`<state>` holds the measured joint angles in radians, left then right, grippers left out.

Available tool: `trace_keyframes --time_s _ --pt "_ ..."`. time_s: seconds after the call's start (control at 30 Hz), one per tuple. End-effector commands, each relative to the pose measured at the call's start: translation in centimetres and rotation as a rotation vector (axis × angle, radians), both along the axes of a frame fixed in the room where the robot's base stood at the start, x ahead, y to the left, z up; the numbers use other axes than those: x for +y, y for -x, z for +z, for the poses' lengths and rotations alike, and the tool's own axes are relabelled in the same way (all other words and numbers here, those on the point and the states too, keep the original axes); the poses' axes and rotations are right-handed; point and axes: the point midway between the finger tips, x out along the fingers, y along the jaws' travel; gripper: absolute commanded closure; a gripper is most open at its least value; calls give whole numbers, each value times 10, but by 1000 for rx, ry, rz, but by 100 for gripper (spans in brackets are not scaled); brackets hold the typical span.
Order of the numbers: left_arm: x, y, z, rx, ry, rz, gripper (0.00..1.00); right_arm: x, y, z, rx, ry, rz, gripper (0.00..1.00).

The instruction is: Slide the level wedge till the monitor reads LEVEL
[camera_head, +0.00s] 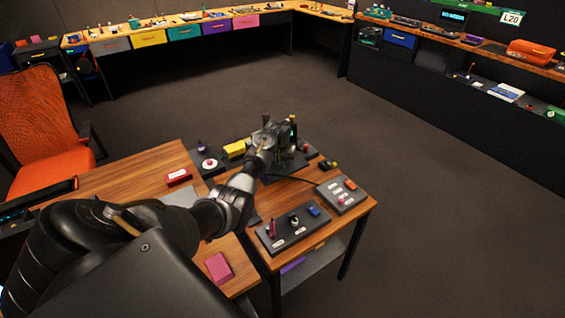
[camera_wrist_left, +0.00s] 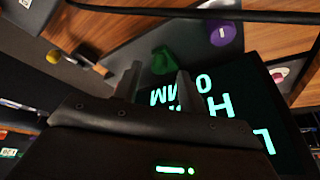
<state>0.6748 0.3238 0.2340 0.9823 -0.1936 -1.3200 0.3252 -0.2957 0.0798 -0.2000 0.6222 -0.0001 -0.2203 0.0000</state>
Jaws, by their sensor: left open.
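My left gripper (camera_head: 279,133) is over the dark equipment at the back of the small wooden table in the head view. In the left wrist view its two fingers (camera_wrist_left: 157,82) are apart. A small green piece (camera_wrist_left: 163,60) shows between and just beyond the fingertips; I cannot tell whether it is the level wedge or whether the fingers touch it. The monitor (camera_wrist_left: 262,103) is a black screen with large teal letters, upside down and partly covered by the gripper. An "H" and "MM" show, but I cannot make out the full reading. My right gripper is not in view.
A purple round knob (camera_wrist_left: 224,35) sits on a grey panel, and a yellow ball (camera_wrist_left: 53,57) is at the left. In the head view, a black control panel (camera_head: 294,233), a grey button box (camera_head: 343,195) and a pink block (camera_head: 219,267) are nearer. A yellow block (camera_head: 235,149) lies beside the gripper.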

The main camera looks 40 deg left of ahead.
Motion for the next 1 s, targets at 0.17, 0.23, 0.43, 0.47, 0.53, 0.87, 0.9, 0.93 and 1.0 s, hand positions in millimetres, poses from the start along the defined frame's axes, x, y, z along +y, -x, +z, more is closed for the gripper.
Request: trace_keyframes --time_s 0.17,0.23,0.43,0.47,0.53,0.87,0.9,0.93,1.0 --pt "2 -6 -14 0 0 -1 59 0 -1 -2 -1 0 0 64" --pt "3 -7 -17 0 0 -2 59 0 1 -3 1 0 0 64" --pt "3 -8 -19 -1 0 -2 59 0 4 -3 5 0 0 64" --pt "3 -8 -19 -1 -1 -2 59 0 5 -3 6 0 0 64" --pt "3 -8 -19 -1 0 -2 59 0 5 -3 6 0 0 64" --pt "3 -7 -19 -1 0 -1 98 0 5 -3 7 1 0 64" --pt "3 -7 -19 -1 -1 -1 100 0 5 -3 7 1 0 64" --pt "3 -7 -19 -1 -1 -1 100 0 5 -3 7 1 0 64" --pt "3 -7 -19 -1 -1 -1 100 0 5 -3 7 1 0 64"
